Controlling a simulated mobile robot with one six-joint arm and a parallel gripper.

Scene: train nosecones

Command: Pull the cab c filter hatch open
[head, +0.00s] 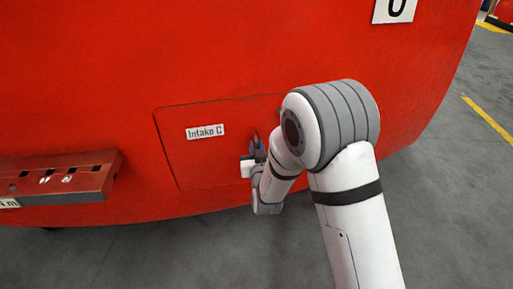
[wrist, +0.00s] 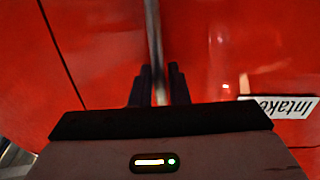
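The filter hatch (head: 205,160) is a red panel labelled "Intake C" (head: 206,131), set in the red nosecone. Its outline looks flush with the surface around it. In the wrist view, a thin grey handle bar (wrist: 153,35) runs up the red hatch face, and the label (wrist: 285,107) is at the right. My gripper (head: 257,143) is at the hatch, right of the label. Its dark fingers (wrist: 158,84) stand close together on both sides of the bar and look shut on it. The far end of the hatch is hidden behind my arm.
A red ledge with slots (head: 70,175) sticks out left of the hatch. Grey floor (head: 445,190) with a yellow line (head: 488,120) is clear at the right. A white number plate (head: 394,10) is above.

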